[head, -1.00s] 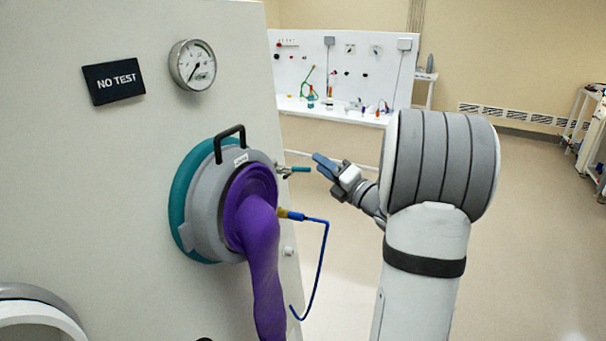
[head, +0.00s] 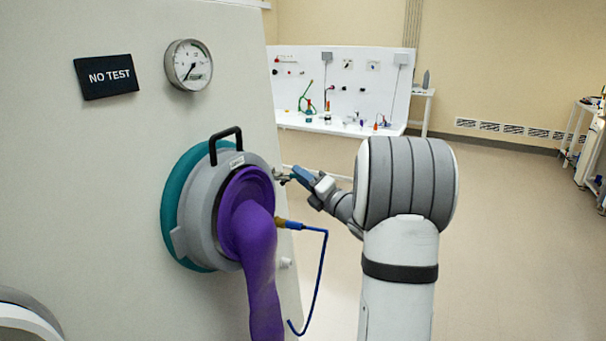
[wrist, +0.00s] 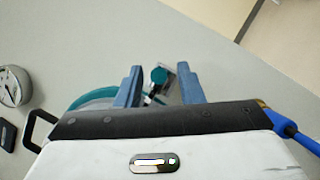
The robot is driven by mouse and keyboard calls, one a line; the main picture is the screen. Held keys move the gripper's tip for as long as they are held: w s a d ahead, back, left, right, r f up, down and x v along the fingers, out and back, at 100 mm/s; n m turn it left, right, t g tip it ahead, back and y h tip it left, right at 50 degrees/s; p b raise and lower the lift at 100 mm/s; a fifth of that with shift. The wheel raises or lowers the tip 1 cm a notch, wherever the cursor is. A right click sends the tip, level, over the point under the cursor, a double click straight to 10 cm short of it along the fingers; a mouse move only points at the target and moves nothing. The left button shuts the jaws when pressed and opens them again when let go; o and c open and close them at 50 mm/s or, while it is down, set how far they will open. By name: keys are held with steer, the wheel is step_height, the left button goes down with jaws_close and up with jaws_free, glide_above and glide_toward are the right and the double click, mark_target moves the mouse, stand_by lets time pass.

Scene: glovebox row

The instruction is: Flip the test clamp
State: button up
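The test clamp (head: 280,176) is a small metal clamp with a teal handle at the right edge of the grey glove port ring. In the wrist view the clamp's teal end (wrist: 159,76) shows between my two blue fingers, with a metal part beside it. My gripper (head: 297,174) is at the clamp, just right of the port in the head view. In the wrist view the fingers (wrist: 160,80) are apart, with gaps on both sides of the teal end. The fingers hide most of the handle in the head view.
The glove port (head: 200,210) has a black handle on top and a purple glove (head: 260,280) hanging out. A blue hose (head: 322,265) hangs below the clamp. A gauge (head: 188,65) and a "NO TEST" sign (head: 106,77) are on the panel. Open floor lies right.

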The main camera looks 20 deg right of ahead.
steer(key=shift+w+a+r, duration=0.1)
steer(key=shift+w+a, duration=0.05)
steer(key=shift+w, duration=0.35)
jaws_close()
